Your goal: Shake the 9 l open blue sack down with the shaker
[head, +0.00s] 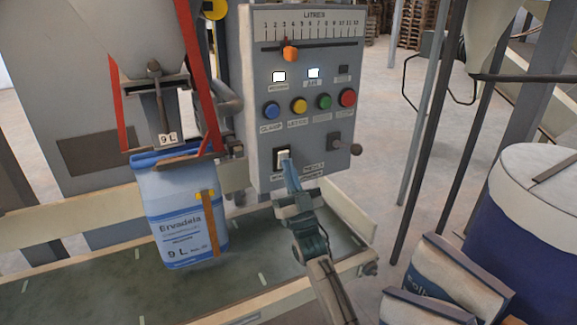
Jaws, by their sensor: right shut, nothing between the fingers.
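The blue and white sack (181,212), printed "9 L", hangs upright under the filler spout (165,125), which has a "9 L" tag. Its bottom is at or just above the green conveyor belt; I cannot tell if it touches. On the grey control panel (262,185), a pale rocker switch (281,154) sits at the lower left; its label is partly hidden. My right gripper (286,162) is shut and empty, its tips at the switch's lower part, seemingly touching it. My left gripper is out of view.
The panel has blue, yellow, green and red buttons (347,97), two lit white lamps, an orange slider (290,54) near 3 on the litres scale, and a knobbed lever (355,149). Filled sacks (458,280) and a blue drum (530,225) stand right. The belt (110,290) is otherwise clear.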

